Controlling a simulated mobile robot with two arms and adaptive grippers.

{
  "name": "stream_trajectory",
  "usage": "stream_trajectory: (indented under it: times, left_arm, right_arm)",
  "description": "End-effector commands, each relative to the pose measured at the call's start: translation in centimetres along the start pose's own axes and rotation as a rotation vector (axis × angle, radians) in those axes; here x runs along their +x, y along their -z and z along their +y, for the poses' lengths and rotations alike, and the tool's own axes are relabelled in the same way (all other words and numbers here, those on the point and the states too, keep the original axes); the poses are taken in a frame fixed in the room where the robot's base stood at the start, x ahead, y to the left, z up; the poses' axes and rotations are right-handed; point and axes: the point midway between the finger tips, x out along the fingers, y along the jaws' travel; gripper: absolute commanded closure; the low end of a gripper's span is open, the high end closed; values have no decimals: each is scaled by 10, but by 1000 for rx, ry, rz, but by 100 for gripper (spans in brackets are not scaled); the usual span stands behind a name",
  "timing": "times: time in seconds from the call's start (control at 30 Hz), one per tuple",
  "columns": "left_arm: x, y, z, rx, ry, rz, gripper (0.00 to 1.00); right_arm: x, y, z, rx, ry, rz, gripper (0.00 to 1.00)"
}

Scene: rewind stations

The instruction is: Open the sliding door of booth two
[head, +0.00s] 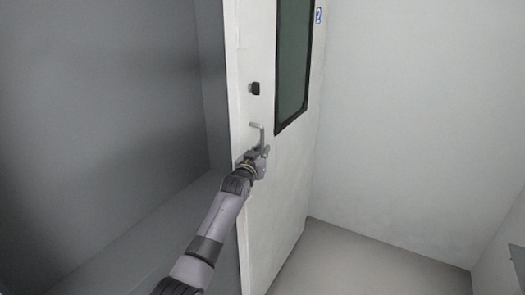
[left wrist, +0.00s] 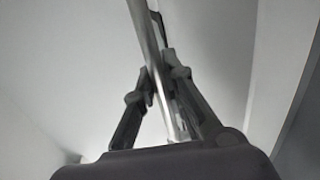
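The white door (head: 280,185) stands in the middle of the head view, with a tall dark window (head: 292,65) and a small blue sign (head: 318,15) with a white mark, probably a 2. A metal handle (head: 257,128) sits near its left edge. My left gripper (head: 259,150) is at the handle. In the left wrist view the gripper's two fingers (left wrist: 160,72) close in from both sides on the metal handle bar (left wrist: 147,35), with the bar between them. My right gripper is in neither view.
A small black knob (head: 255,88) sits on the door above the handle. A dark grey wall (head: 95,110) and a ledge fill the left side. A pale wall (head: 420,120) and bare grey floor (head: 355,262) lie to the right of the door.

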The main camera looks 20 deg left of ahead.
Motion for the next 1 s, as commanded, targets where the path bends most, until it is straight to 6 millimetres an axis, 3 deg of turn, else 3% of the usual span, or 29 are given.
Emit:
stream_trajectory:
  times: [0.27, 0.67, 1.0]
  left_arm:
    - [0, 0, 0, 0, 0, -1, 70]
    - [-4, 0, 0, -1, 0, 1, 69]
    - [-51, -1, 0, -1, -1, 1, 69]
  right_arm:
    - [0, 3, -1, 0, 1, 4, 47]
    - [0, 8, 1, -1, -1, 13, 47]
    - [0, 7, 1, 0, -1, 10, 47]
